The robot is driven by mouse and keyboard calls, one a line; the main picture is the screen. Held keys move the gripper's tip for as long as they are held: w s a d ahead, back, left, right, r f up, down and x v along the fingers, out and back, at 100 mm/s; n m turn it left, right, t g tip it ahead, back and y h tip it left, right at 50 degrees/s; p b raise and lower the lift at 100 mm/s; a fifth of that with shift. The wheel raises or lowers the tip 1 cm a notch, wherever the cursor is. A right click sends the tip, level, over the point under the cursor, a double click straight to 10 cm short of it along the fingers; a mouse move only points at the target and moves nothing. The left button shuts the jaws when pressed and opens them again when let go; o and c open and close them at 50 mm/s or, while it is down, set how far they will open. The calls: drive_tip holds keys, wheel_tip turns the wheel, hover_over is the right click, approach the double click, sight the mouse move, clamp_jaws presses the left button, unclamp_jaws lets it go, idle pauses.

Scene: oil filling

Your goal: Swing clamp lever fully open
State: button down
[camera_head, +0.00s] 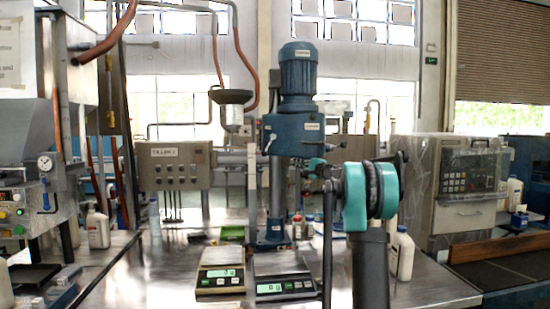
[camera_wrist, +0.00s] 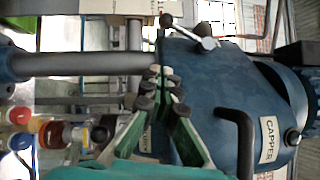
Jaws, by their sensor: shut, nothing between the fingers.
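The blue capper head (camera_head: 293,133) is on an upright column in the head view. It fills the right of the wrist view, with its CAPPER label (camera_wrist: 268,140). A metal lever with dark ball ends (camera_wrist: 190,33) sits on its edge; it also shows at the head's left side in the head view (camera_head: 270,142). A black bent handle (camera_wrist: 238,122) stands out from the head too. Which is the clamp lever is not marked. My gripper (camera_wrist: 160,90) is shut and empty in front of the head, visibly apart from the metal lever. In the head view my gripper (camera_head: 315,167) looks small.
Two scales (camera_head: 221,270) (camera_head: 284,276) stand on the metal bench below the capper. A control box (camera_head: 178,166) is at the left. A white bottle (camera_head: 402,253) is behind my arm. Several bottles with coloured caps (camera_wrist: 22,117) show in the wrist view.

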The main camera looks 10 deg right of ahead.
sight(269, 145)
idle(0.3)
drive_tip(key=s+a+x, duration=0.1)
drive_tip(key=x, duration=0.5)
drive_tip(key=a+x, duration=0.1)
drive_tip(key=x, duration=0.5)
drive_tip(key=shift+a+r, duration=0.3)
drive_tip(key=shift+a, duration=0.2)
drive_tip(key=shift+a, duration=0.1)
